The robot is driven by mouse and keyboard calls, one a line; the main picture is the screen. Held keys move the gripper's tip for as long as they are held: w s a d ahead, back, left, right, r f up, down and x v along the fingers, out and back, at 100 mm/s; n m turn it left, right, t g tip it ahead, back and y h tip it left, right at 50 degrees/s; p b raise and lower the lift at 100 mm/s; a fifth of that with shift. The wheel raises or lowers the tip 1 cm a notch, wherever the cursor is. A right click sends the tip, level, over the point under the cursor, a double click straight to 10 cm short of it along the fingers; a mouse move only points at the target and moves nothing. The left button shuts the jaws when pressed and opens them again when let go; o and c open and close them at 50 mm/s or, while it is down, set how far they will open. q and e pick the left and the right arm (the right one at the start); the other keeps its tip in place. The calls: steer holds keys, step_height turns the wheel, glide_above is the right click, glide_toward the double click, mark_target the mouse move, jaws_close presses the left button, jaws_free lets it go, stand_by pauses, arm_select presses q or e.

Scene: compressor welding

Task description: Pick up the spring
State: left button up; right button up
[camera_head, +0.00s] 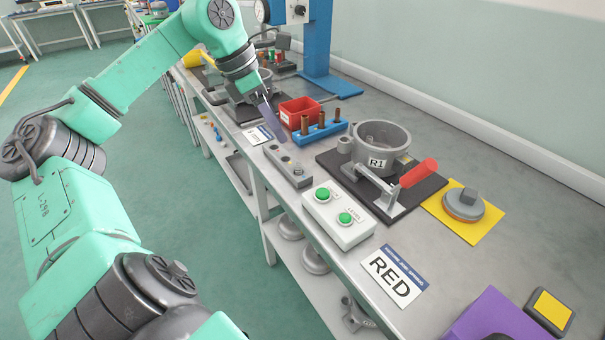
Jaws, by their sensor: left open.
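My left gripper (269,112) hangs from the teal left arm, fingers down, above the near edge of the bench, just left of the red bin (300,112). It is seen edge-on, open, with nothing visible between its fingers. A blue block (318,133) to its right holds a few upright copper-brown pieces (322,119); I cannot tell whether one is the spring. The inside of the red bin is too small to make out. No spring is clearly identifiable. My right gripper is out of view.
A grey ring housing (381,141) labelled R1 sits in a fixture with a red handle (418,173). A grey bar (288,165), a green-button box (338,217) and a RED card (394,279) line the near edge. A blue press (318,45) stands behind.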

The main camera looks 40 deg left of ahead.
mark_target(298, 164)
arm_select(q)
steer(key=p+x, duration=0.1)
steer(key=x, duration=1)
steer(key=shift+s, duration=0.15)
jaws_close()
